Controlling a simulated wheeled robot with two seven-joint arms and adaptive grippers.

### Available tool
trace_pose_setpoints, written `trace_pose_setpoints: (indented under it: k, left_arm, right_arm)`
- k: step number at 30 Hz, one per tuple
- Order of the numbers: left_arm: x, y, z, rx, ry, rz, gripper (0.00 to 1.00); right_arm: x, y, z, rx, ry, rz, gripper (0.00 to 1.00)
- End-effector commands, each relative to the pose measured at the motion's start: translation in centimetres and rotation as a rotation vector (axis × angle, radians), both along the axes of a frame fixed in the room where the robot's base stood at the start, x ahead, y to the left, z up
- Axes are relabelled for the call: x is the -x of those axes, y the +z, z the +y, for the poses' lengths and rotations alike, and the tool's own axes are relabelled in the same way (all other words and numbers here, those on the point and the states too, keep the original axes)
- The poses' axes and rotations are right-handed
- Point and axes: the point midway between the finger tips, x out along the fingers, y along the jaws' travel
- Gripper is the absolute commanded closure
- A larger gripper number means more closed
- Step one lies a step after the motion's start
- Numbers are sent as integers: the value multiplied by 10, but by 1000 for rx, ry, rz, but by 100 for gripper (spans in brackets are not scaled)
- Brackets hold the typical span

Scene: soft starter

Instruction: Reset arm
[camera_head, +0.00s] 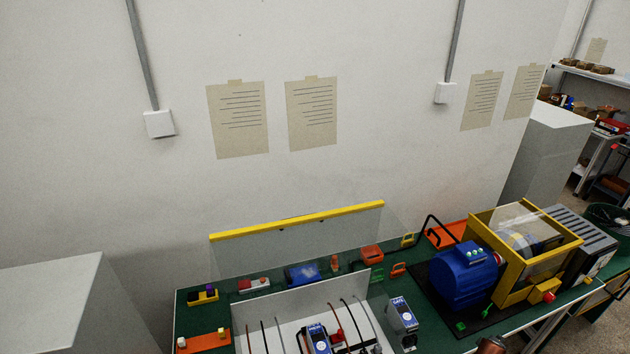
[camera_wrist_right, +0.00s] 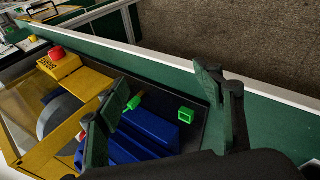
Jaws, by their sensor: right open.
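My right gripper (camera_wrist_right: 165,82) is open and empty in the right wrist view, with its two dark fingers spread apart. Between and behind the fingers are the blue motor (camera_wrist_right: 150,132) and two small green pieces on a dark base. In the head view the same blue motor (camera_head: 462,275) stands at the right of the green bench (camera_head: 425,325). I cannot tell the gap between the fingers and the motor. My left gripper is not in view.
A yellow-framed clear guard (camera_head: 507,285) with a red button adjoins the motor. A clear screen with a yellow top bar (camera_head: 300,219) stands along the bench. Blue-and-white devices (camera_head: 402,313), wires and small coloured parts sit in front of and behind a white panel. The bench's front strip (camera_wrist_right: 262,125) is bare.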

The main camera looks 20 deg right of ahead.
Motion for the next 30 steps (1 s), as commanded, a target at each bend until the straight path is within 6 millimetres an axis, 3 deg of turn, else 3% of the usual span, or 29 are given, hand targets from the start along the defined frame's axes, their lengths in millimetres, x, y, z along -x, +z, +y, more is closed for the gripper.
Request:
trace_pose_setpoints:
  k: [1, 6, 14, 23, 26, 30]
  left_arm:
    - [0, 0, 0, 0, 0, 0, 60]
    - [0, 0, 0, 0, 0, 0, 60]
    - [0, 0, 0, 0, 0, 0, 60]
    - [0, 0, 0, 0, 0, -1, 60]
    - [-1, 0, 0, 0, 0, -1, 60]
    - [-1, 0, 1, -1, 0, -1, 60]
  right_arm:
    - [24, 1, -28, 39, 20, 33, 38]
    - [83, 11, -89, 127, 101, 123, 38]
    - [166, 29, -144, 204, 199, 258, 38]
    - [183, -66, -62, 69, 183, 232, 38]
    - [190, -103, -23, 11, 171, 221, 38]
    - [201, -163, 50, -92, 152, 204, 38]
